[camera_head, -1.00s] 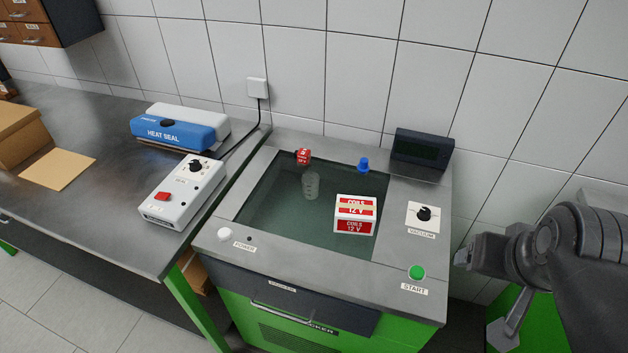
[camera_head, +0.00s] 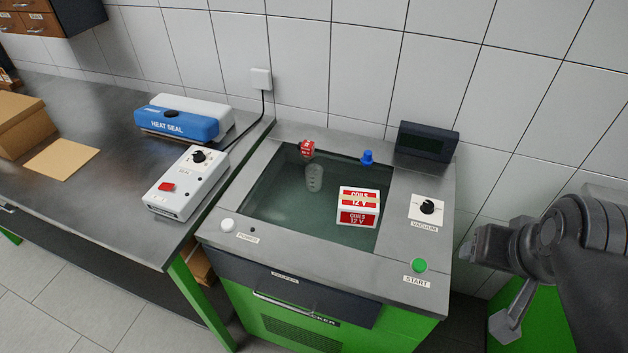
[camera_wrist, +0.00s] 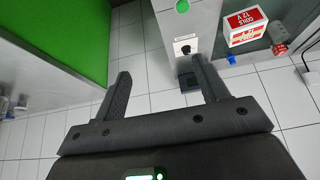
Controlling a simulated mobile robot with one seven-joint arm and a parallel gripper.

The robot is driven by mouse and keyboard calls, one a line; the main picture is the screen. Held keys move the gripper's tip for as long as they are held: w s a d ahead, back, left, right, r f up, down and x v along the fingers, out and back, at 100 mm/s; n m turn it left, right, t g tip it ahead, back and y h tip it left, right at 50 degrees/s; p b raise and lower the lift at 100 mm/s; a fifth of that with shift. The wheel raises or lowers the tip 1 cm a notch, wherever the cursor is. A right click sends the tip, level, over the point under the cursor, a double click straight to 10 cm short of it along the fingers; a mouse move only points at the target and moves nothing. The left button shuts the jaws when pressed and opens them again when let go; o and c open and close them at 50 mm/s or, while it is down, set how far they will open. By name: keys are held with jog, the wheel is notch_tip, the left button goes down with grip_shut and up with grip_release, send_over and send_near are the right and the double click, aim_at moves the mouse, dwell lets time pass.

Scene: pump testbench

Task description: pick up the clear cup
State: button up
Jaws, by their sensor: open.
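The clear cup (camera_head: 314,178) is small and see-through. In the head view it stands at the dark green glass area (camera_head: 285,205) of the bench top, near the back left. I cannot tell whether it is on the glass or below it. My gripper (camera_head: 474,252) is to the right of the bench, well apart from the cup. In the wrist view my gripper (camera_wrist: 160,76) has its two fingers spread, with nothing between them.
A red-and-white coils box (camera_head: 358,207), a small red item (camera_head: 307,148) and a blue knob (camera_head: 367,158) are near the cup. A dark display (camera_head: 427,142) stands at the back right. A heat sealer (camera_head: 180,122) and grey control box (camera_head: 187,184) occupy the left table.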

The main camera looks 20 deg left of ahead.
jog(key=w+a+r+g, duration=0.25)
jog(key=w+a, duration=0.45)
jog(key=w, duration=0.4)
jog(key=n+g, duration=0.2)
jog(key=g, duration=0.1)
send_over(314, 177)
jog(key=w, duration=0.2)
notch_tip(314, 177, down, 14)
jog(key=f, duration=0.2)
jog(key=a+f, duration=0.1)
jog(key=f, duration=0.1)
jog(key=shift+s+f, duration=0.1)
jog(key=shift+f, duration=0.25)
jog(key=shift+w+d+f, duration=0.1)
jog(key=shift+f, duration=1.45)
jog(key=shift+w+f, duration=0.1)
jog(key=shift+f, duration=1.4)
jog(key=shift+c, duration=0.2)
